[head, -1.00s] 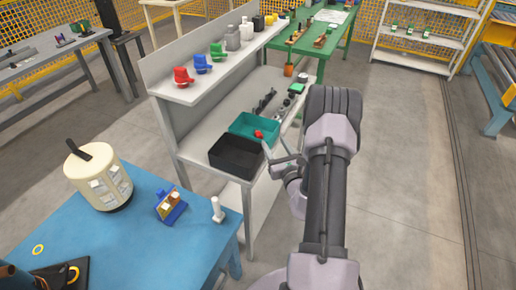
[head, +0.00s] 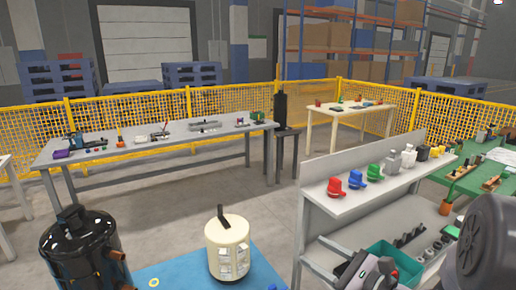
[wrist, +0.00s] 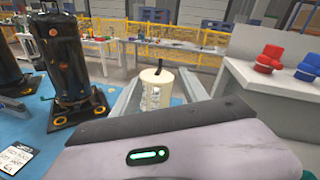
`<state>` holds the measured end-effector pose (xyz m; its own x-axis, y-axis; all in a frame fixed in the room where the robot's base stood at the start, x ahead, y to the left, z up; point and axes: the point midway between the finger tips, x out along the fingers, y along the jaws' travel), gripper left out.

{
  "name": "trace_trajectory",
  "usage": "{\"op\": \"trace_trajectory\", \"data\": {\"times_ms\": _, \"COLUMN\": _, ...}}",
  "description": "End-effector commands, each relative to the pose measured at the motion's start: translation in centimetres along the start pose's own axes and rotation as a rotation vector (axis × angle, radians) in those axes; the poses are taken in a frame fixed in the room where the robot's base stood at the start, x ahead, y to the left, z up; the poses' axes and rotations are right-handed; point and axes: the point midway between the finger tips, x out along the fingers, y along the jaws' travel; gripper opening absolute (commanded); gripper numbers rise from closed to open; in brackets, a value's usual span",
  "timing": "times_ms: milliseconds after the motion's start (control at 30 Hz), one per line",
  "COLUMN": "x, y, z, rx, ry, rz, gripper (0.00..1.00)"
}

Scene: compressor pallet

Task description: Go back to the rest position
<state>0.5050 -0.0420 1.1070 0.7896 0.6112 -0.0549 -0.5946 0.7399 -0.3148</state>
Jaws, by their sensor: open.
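My gripper (wrist: 157,90) is open and empty in the wrist view. Its two grey fingers stand apart, with the cream cylindrical part (wrist: 156,88) showing beyond and between them. In the head view my arm fills the lower right corner, with its wrist in front of the shelf bench (head: 318,222) and the teal bin (head: 408,263). The arm hides much of that bin and what it holds. The cream part (head: 228,248) also shows in the head view, upright on the blue table (head: 180,272).
A black compressor (head: 82,255) stands at the blue table's left and shows large in the wrist view (wrist: 68,60). Red (head: 337,187), blue and green parts line the bench's upper shelf. A grey table (head: 150,148) and yellow fencing lie behind. Open floor separates the tables.

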Motion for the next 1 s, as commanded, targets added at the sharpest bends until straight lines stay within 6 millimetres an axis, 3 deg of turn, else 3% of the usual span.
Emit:
{"op": "trace_trajectory", "data": {"times_ms": 33, "x": 0.9, "y": 4.0, "z": 3.4, "rx": -0.099, "ry": 0.008, "rz": 0.157, "gripper": 0.52}}
{"op": "trace_trajectory", "data": {"times_ms": 100, "x": 0.5, "y": 10.8, "z": 6.8, "rx": -0.273, "ry": 0.048, "rz": 0.408, "gripper": 0.52}}
{"op": "trace_trajectory", "data": {"times_ms": 167, "x": -1.6, "y": 16.6, "z": 8.8, "rx": -0.483, "ry": 0.110, "rz": 0.632, "gripper": 0.52}}
{"op": "trace_trajectory", "data": {"times_ms": 200, "x": -3.7, "y": 19.6, "z": 9.3, "rx": -0.649, "ry": 0.165, "rz": 0.766, "gripper": 0.52}}
{"op": "trace_trajectory", "data": {"times_ms": 267, "x": -7.1, "y": 22.2, "z": 9.3, "rx": -0.905, "ry": 0.255, "rz": 0.915, "gripper": 0.52}}
{"op": "trace_trajectory", "data": {"times_ms": 333, "x": -10.4, "y": 22.6, "z": 9.0, "rx": -1.190, "ry": 0.355, "rz": 1.012, "gripper": 0.52}}
{"op": "trace_trajectory", "data": {"times_ms": 400, "x": -12.6, "y": 21.7, "z": 9.1, "rx": -1.427, "ry": 0.439, "rz": 1.043, "gripper": 0.52}}
{"op": "trace_trajectory", "data": {"times_ms": 533, "x": -14.4, "y": 19.9, "z": 9.8, "rx": -1.685, "ry": 0.529, "rz": 1.033, "gripper": 0.52}}
{"op": "trace_trajectory", "data": {"times_ms": 1000, "x": -14.8, "y": 19.4, "z": 10.0, "rx": -1.736, "ry": 0.552, "rz": 1.027, "gripper": 0.52}}
